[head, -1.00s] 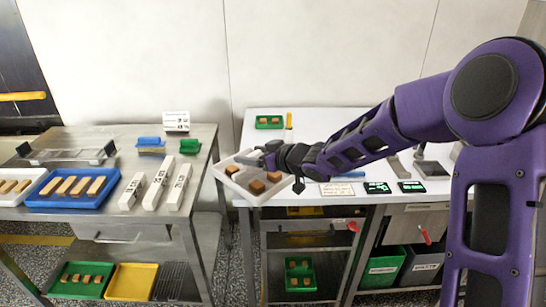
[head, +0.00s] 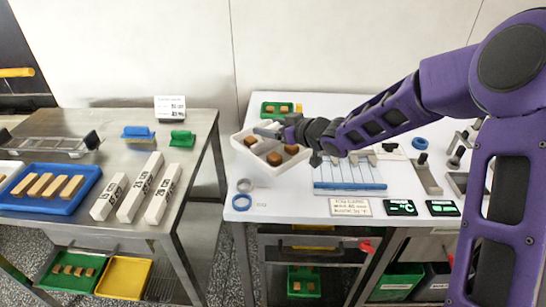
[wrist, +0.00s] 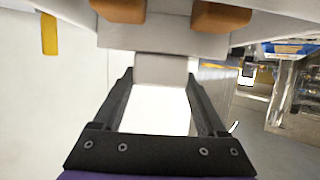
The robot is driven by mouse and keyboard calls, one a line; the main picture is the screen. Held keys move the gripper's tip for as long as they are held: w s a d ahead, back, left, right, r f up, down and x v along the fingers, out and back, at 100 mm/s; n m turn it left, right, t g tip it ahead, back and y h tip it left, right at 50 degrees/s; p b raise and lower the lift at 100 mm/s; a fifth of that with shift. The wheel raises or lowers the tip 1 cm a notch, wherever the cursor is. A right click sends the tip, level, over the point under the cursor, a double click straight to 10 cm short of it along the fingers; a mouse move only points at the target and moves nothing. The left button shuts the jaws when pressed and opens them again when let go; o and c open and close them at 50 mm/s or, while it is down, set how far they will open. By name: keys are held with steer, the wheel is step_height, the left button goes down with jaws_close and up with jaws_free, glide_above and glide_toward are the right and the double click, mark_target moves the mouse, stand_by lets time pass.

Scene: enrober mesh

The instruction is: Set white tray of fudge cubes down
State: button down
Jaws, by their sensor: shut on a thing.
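The white tray of fudge cubes (head: 250,146) is held up over the left part of the white worktable (head: 300,205) in the head view. Several brown cubes lie in it, in separate compartments. My gripper (head: 283,133) is shut on the tray's far right side. In the wrist view my gripper (wrist: 162,85) has its dark fingers on either side of a grey-white block on the tray (wrist: 170,35), with two brown cubes above. Whether the tray touches the tabletop is hard to tell.
A green tray with cubes (head: 277,109) stands behind. Tape rings (head: 241,202) lie at the table's front left corner. A lined board with a blue bar (head: 349,176) and a sign (head: 350,207) are to the right. The steel table (head: 130,215) stands left, across a gap.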

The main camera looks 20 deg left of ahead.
mark_target(271, 149)
step_height(271, 149, down, 8)
steer(key=shift+r+b, duration=0.25)
steer(key=shift+b, duration=0.3)
steer(key=shift+f, duration=0.15)
jaws_free()
